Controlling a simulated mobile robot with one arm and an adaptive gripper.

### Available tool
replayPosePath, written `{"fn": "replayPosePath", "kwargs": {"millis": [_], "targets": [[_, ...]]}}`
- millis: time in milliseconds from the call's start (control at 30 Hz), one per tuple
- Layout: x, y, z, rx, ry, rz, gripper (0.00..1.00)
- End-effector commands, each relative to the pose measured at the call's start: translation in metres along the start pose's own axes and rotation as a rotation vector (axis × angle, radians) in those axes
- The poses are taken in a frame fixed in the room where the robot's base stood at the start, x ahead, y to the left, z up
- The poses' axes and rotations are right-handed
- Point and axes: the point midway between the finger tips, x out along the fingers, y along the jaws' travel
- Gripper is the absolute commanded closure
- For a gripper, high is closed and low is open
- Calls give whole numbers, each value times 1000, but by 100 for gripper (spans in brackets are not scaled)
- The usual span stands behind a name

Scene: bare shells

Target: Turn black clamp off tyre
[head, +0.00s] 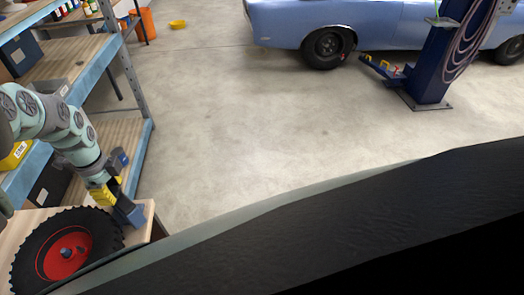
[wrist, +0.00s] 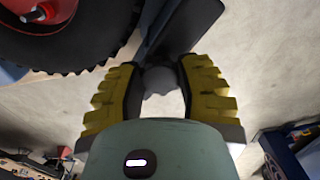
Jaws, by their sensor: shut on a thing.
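The tyre (head: 107,236) is black and chunky-treaded with a red hub, and lies on a wooden shelf board at lower left in the head view. It also fills the upper left of the wrist view (wrist: 95,45). The clamp (head: 128,212) is a dark bluish-black piece at the tyre's right edge; in the wrist view its dark body (wrist: 190,25) runs beside the tyre. My gripper (head: 112,188) has yellow ridged fingers (wrist: 160,75), shut on the clamp's grey rounded knob. Whether the clamp's jaws touch the tyre cannot be told.
A shelf rack (head: 138,85) with blue edges and wooden boards stands along the left, close to my arm. A blue car (head: 375,22) and a blue lift post (head: 432,65) stand at the back right. The concrete floor between is clear.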

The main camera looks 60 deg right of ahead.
Motion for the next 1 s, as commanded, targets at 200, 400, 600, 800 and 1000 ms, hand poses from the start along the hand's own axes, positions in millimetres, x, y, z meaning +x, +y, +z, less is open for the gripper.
{"fn": "replayPosePath", "kwargs": {"millis": [200, 400, 600, 800, 1000], "targets": [[0, 0, -4, 14, 8, 4, 100], [0, 1, -4, 14, 8, 5, 100], [0, 1, -4, 13, 7, 5, 47], [0, 1, -2, 12, 4, 4, 29], [0, 1, -2, 11, 3, 4, 29]]}}
